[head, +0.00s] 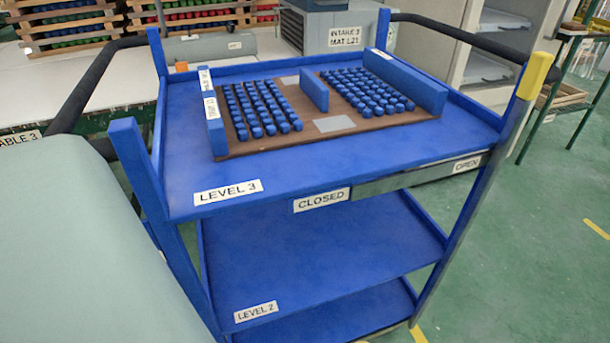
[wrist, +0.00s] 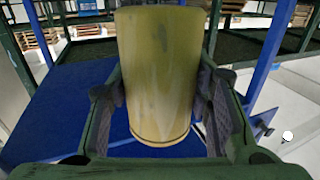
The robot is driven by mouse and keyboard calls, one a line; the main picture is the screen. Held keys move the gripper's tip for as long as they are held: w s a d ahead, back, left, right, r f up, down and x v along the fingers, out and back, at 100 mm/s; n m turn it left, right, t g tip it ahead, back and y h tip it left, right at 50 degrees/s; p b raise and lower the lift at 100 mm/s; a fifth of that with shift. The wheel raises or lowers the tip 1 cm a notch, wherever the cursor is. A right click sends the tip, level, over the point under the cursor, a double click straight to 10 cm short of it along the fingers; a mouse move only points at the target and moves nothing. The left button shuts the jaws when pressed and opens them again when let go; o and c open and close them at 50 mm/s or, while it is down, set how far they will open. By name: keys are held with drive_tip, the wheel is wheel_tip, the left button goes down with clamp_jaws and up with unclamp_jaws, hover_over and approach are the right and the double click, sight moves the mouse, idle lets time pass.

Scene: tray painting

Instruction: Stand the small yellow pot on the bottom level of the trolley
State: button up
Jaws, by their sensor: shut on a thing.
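The small yellow pot (wrist: 158,70) fills the middle of the wrist view, upright or nearly so. My gripper (wrist: 160,105) is shut on it, with one dark finger pad on each side. A blue surface (wrist: 60,110) shows behind and below the pot; I cannot tell which trolley level it is. In the head view the blue trolley (head: 330,175) stands in front of me. Its bottom level (head: 372,318) shows only as a strip under LEVEL 2 (head: 340,262). My gripper and the pot are not seen in the head view.
The top level carries a brown board (head: 335,124) with rows of blue pegs. LEVEL 2 looks bare where visible. Blue corner posts (head: 475,215) frame the levels. Green floor (head: 540,250) is clear at the right.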

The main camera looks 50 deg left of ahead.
drive_tip(key=shift+s+a+f+g, duration=0.1)
drive_tip(key=shift+s+f+g, duration=0.05)
drive_tip(key=shift+s+g, duration=0.35)
drive_tip(key=shift+n, duration=0.3)
drive_tip(key=a, duration=0.5)
drive_tip(key=w+a+f, duration=0.1)
drive_tip(key=a, duration=0.4)
drive_tip(key=w+a, duration=0.1)
drive_tip(key=a, duration=0.4)
drive_tip(key=shift+a+f, duration=0.1)
drive_tip(key=shift+f, duration=0.1)
drive_tip(key=f, duration=0.3)
drive_tip(key=shift+a+f+b, duration=0.1)
drive_tip(key=shift+a+b, duration=0.2)
drive_tip(key=shift+f, duration=0.2)
drive_tip(key=shift+f, duration=0.15)
drive_tip(key=o, duration=0.8)
drive_tip(key=shift+d, duration=0.1)
drive_tip(key=shift+o, duration=0.2)
